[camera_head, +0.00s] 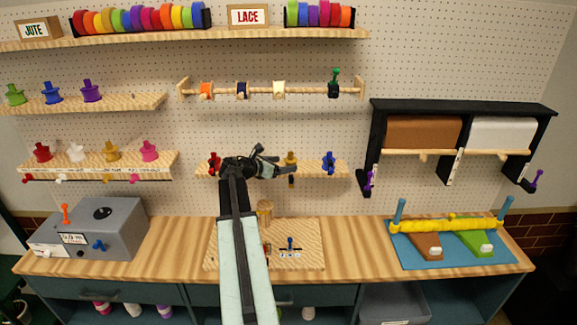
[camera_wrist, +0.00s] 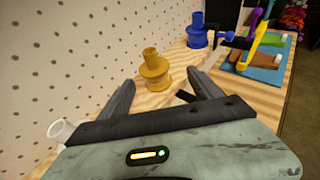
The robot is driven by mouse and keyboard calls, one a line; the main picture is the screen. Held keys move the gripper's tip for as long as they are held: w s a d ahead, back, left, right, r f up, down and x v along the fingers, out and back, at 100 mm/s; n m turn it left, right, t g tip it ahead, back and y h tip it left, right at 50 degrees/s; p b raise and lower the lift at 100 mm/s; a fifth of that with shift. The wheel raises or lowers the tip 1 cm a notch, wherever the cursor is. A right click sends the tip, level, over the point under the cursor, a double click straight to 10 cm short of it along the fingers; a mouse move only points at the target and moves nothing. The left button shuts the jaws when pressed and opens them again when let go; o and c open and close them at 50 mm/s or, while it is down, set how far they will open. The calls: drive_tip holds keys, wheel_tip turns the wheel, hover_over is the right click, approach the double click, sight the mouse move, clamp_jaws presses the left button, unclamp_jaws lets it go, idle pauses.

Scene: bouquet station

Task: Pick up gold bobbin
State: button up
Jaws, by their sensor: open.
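A gold bobbin (camera_head: 290,159) stands upright on the small middle wall shelf (camera_head: 309,170). In the wrist view the gold bobbin (camera_wrist: 154,70) stands just beyond the gap between my fingertips, apart from both fingers. My gripper (camera_head: 277,163) is to its left in the head view, open and empty. The wrist view shows its two black fingers (camera_wrist: 160,90) spread wide. Another gold bobbin (camera_head: 112,151) stands on the lower left shelf, between white and pink ones.
A blue bobbin (camera_head: 329,162) stands right of the gold one, and a red bobbin (camera_head: 214,163) is at the shelf's left end. The pegboard wall (camera_wrist: 55,60) runs close along the left in the wrist view. A spool rod (camera_head: 310,91) hangs above the shelf.

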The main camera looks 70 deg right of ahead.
sight(289, 153)
drive_tip(key=shift+w+d+f, duration=0.15)
drive_tip(key=shift+d+f, duration=0.15)
drive_tip(key=shift+d, duration=0.15)
drive_tip(key=b+x, duration=0.1)
drive_tip(key=x, duration=0.4)
drive_tip(key=shift+d+r, duration=0.15)
drive_tip(key=shift+r, duration=0.1)
drive_tip(key=shift+c, duration=0.9)
drive_tip(key=c, duration=1.3)
drive_tip(key=shift+o, duration=0.2)
drive_tip(key=shift+r, duration=0.1)
drive_tip(key=shift+r, duration=0.3)
wheel_tip(289, 153, up, 3)
drive_tip(key=p, duration=0.3)
drive_tip(key=shift+p, duration=0.3)
drive_tip(key=s+a, duration=0.3)
drive_tip(key=a, duration=0.4)
drive_tip(key=s+a+r+p, duration=0.1)
drive_tip(key=s+a, duration=0.2)
drive_tip(key=a, duration=0.5)
